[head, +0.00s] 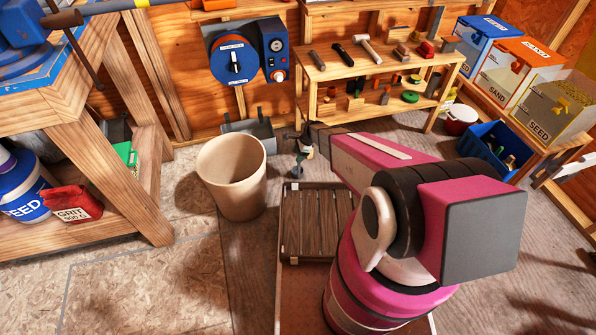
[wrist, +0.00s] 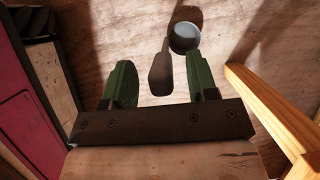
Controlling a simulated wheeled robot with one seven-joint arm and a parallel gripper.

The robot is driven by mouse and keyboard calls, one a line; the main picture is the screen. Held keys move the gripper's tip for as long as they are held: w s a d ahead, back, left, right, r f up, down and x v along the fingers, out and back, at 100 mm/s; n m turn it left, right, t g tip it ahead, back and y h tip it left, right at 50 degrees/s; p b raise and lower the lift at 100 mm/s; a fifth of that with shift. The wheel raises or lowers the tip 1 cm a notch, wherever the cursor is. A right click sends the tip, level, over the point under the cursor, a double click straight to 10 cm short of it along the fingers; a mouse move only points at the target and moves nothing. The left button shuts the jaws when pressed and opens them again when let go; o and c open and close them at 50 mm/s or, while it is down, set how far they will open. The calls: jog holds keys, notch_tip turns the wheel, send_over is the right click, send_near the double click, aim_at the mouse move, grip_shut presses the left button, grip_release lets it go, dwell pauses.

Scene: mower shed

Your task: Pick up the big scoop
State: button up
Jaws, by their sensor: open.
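My gripper (wrist: 160,88) shows in the wrist view with its two green fingers wide apart and nothing held between them. The scoop's size is hard to judge from this one view.
In the wrist view a wooden beam (wrist: 275,115) stands close on the right. The head view shows a beige bin (head: 232,178), a slatted crate (head: 317,222), a tool shelf (head: 375,68), a blue tub (head: 487,150) and seed and sand boxes (head: 558,100). Floor is clear at the lower left.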

jog(key=shift+x, duration=0.8)
grip_shut()
jog(key=shift+r, duration=0.15)
jog(key=shift+r, duration=0.8)
notch_tip(320, 180, up, 3)
jog(key=shift+s+f, duration=0.1)
jog(key=shift+f, duration=0.05)
jog(key=s+a+r, duration=0.1)
jog(key=s+r, duration=0.5)
jog(key=s, duration=0.5)
jog(key=shift+s+a+r, duration=0.15)
jog(key=shift+s+r, duration=0.05)
jog(key=shift+r, duration=0.1)
